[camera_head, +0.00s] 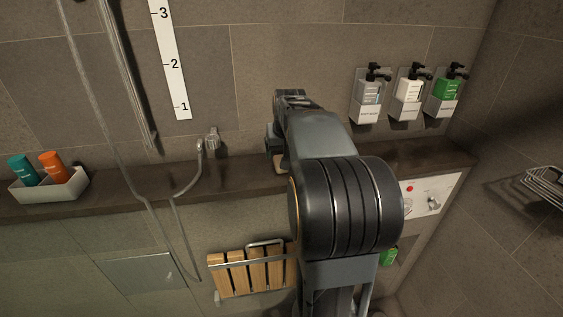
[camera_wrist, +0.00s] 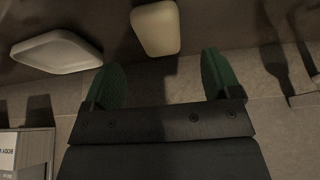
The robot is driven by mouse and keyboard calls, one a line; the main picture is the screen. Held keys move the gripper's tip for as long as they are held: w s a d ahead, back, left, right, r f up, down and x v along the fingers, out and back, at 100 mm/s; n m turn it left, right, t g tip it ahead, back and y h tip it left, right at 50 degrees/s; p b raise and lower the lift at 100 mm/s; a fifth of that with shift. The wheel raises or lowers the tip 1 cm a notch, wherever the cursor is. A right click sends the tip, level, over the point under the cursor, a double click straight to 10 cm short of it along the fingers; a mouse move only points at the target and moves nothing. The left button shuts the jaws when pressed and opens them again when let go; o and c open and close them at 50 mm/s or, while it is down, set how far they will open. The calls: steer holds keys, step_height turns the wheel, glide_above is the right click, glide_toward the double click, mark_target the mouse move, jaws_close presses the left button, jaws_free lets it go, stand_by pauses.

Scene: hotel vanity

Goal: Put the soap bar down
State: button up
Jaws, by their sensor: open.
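The soap bar (camera_wrist: 155,27) is a cream, rounded block at the top middle of the wrist view, against the dark brown ledge. My gripper (camera_wrist: 161,62) has its two green-padded fingers spread wide, with the soap bar just beyond the fingertips and in line with the gap. No finger appears to touch it. A pale, shallow dish (camera_wrist: 57,52) lies to the left, apart from the soap bar. In the head view, my arm hides most of the area around the gripper, and a small beige patch (camera_head: 279,168) beneath it may be the soap bar.
The dark ledge (camera_head: 120,189) runs along the tiled wall. A white caddy (camera_head: 50,190) with teal and orange bottles stands at the left. Several dispensers (camera_head: 408,97) hang at the right. A hose and tap (camera_head: 211,142) are left of my arm; a wooden slatted seat (camera_head: 250,272) is below.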

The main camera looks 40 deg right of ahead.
steer(key=shift+p+x, duration=0.3)
steer(key=shift+x, duration=2.35)
steer(key=shift+r, duration=0.1)
steer(key=shift+c, duration=0.2)
steer(key=c, duration=1.1)
steer(key=shift+o, duration=0.2)
steer(key=shift+r, duration=0.1)
